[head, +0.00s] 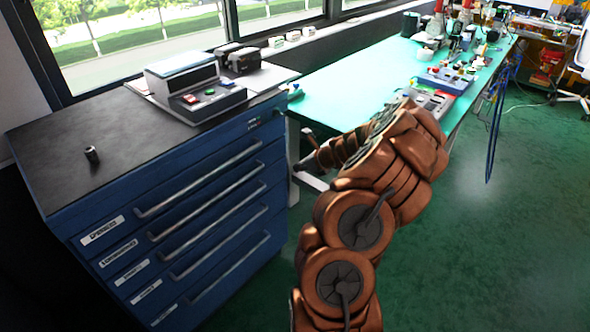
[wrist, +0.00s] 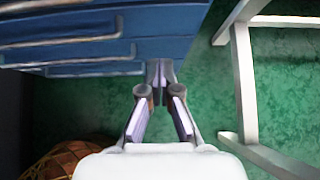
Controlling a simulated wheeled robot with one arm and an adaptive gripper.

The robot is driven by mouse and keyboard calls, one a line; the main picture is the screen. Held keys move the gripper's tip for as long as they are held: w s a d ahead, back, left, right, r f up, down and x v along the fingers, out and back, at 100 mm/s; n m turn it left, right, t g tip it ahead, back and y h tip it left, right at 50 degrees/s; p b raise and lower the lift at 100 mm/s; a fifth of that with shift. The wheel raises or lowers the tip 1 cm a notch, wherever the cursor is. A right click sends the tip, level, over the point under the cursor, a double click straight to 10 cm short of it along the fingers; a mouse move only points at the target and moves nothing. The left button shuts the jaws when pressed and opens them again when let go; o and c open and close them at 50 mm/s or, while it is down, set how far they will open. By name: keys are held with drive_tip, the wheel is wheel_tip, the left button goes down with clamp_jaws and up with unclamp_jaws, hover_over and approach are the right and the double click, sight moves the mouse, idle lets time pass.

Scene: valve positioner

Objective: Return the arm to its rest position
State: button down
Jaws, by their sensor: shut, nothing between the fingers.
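My arm rises from the bottom of the head view and bends left at the top. My gripper (head: 302,167) points left beside the right end of the blue drawer cabinet (head: 190,215). In the wrist view my gripper (wrist: 160,72) is shut and empty, its fingertips together in front of the cabinet's drawers (wrist: 90,45). In that view it hangs above the green floor (wrist: 75,105), with nothing held.
A black knob (head: 91,155) and a control box (head: 195,87) sit on the cabinet. A green-topped workbench (head: 350,75) with devices stands behind my arm. Its white frame (wrist: 245,85) is right of the gripper. The floor at right (head: 480,240) is clear.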

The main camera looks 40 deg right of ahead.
drive_tip(key=shift+s+r, duration=0.15)
drive_tip(key=shift+s, duration=0.1)
drive_tip(key=w+a+r+n+g+y+p, duration=0.1)
drive_tip(key=w+a+r+n+y, duration=0.15)
drive_tip(key=a+r+n, duration=0.75)
drive_tip(key=w+a+r+n+g+y+p, duration=0.1)
drive_tip(key=a+r+n+g+y+p, duration=0.2)
drive_tip(key=a, duration=1.3)
drive_tip(key=s+a+r+n+g, duration=0.1)
drive_tip(key=s+a+r+n, duration=0.2)
drive_tip(key=a, duration=0.2)
drive_tip(key=s+a+r+n, duration=0.2)
drive_tip(key=s+a+n, duration=0.1)
drive_tip(key=a, duration=0.3)
drive_tip(key=s+a+r+n+g+h+p, duration=0.1)
drive_tip(key=s+a+r+n+g, duration=0.1)
drive_tip(key=s+a+n, duration=0.35)
drive_tip(key=s+a+r+n+g+h, duration=0.1)
drive_tip(key=s+a+n+g, duration=0.15)
drive_tip(key=s, duration=0.55)
drive_tip(key=s+d+r+n+g+h+p, duration=0.1)
drive_tip(key=s+n, duration=0.3)
drive_tip(key=s, duration=0.4)
drive_tip(key=s+d+r+n+g+h+p, duration=0.1)
drive_tip(key=s+d+n+h, duration=0.1)
drive_tip(key=s, duration=0.6)
drive_tip(key=shift+s+n+h, duration=0.4)
drive_tip(key=shift+n+h, duration=0.15)
drive_tip(key=shift+n, duration=0.55)
